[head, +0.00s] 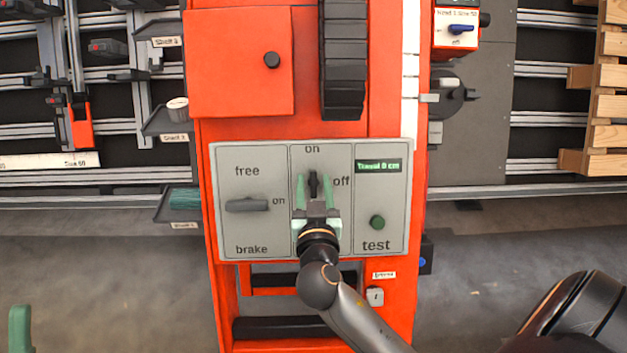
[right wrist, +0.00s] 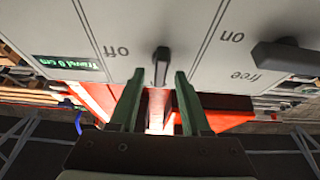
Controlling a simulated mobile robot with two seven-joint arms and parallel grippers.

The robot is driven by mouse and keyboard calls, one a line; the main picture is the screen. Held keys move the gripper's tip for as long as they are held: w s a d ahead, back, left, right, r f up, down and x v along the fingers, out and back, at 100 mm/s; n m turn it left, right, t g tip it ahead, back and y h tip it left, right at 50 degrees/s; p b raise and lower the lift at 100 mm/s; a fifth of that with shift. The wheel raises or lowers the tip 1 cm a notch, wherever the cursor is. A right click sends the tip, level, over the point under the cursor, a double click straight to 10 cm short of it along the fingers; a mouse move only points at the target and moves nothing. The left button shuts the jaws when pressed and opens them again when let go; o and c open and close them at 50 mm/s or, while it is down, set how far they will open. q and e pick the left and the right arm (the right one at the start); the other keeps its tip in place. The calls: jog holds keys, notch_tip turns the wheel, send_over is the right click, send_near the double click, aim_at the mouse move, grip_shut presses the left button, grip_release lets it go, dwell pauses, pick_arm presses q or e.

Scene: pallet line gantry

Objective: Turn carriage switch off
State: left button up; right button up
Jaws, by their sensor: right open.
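The carriage switch (head: 313,184) is a dark knob in the middle section of the grey control panel (head: 228,221). Its handle stands upright, towards the "on" label above it; "off" is to its right. My right gripper (head: 314,186) is open in front of it, its green fingers on either side of the handle. In the right wrist view the dark handle (right wrist: 161,64) lies between and just beyond the open fingertips (right wrist: 160,76); no grip on it shows. A green piece, apparently a finger of my left gripper (head: 20,328), shows at the lower left edge of the head view.
Left of the switch is a free/brake lever (head: 248,205), pointing sideways at "on". Right of it are a display (head: 378,166) and a green test button (head: 377,222). Above the panel are a red door (head: 240,65) and a black cable chain (head: 343,60).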

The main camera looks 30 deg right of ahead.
jog(key=shift+c, duration=0.3)
grip_shut()
dwell(0.3)
